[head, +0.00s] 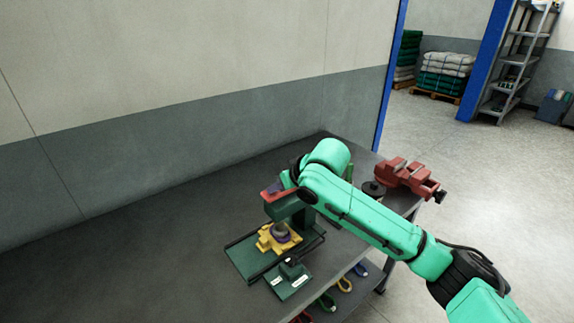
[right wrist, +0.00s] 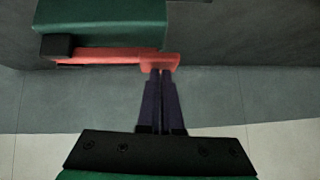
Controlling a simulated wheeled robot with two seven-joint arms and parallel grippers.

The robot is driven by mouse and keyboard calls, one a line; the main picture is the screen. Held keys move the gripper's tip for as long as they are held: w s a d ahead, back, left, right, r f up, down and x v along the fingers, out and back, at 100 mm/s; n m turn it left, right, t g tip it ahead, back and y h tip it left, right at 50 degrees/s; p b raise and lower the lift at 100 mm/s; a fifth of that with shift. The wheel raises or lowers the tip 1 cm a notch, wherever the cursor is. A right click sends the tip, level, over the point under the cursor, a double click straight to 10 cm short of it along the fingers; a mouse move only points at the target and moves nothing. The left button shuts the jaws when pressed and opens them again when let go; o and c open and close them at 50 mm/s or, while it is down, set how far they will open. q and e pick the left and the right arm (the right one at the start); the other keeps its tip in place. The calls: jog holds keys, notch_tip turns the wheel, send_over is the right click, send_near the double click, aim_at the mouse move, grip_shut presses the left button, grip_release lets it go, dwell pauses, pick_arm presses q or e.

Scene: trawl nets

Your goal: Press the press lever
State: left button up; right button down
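The press (head: 288,212) is a green machine on the dark bench, with a yellow fixture (head: 268,240) holding a round part (head: 281,232) beneath its head. Its red press lever (head: 271,194) sticks out at the top, towards the left. In the right wrist view the red lever (right wrist: 105,56) runs sideways beside the green press body (right wrist: 100,28) and ends in a wider red tip. My right gripper (right wrist: 160,71) has its dark fingers together, with their tips at that end. I cannot tell whether they touch it. My left gripper is not in view.
A green block with white labels (head: 288,279) lies in front of the press. A red vise (head: 407,178) and a dark round part (head: 373,189) stand at the bench's far right end. The bench (head: 130,260) is clear to the left, with a wall behind.

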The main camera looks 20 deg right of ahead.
jog(key=shift+s+a+f, duration=0.1)
jog(key=shift+f, duration=0.3)
pick_arm(q)
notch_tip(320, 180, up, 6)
jog(key=p, duration=0.6)
pick_arm(e)
jog(key=r, duration=0.5)
jog(key=shift+w+r, duration=0.2)
jog(key=shift+w, duration=0.05)
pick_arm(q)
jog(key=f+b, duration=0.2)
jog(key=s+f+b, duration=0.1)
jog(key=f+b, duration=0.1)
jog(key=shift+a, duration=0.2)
pick_arm(e)
jog(key=v, duration=1)
jog(key=shift+s+a+f, duration=0.15)
jog(key=shift+s+f, duration=0.1)
jog(key=shift+w, duration=0.15)
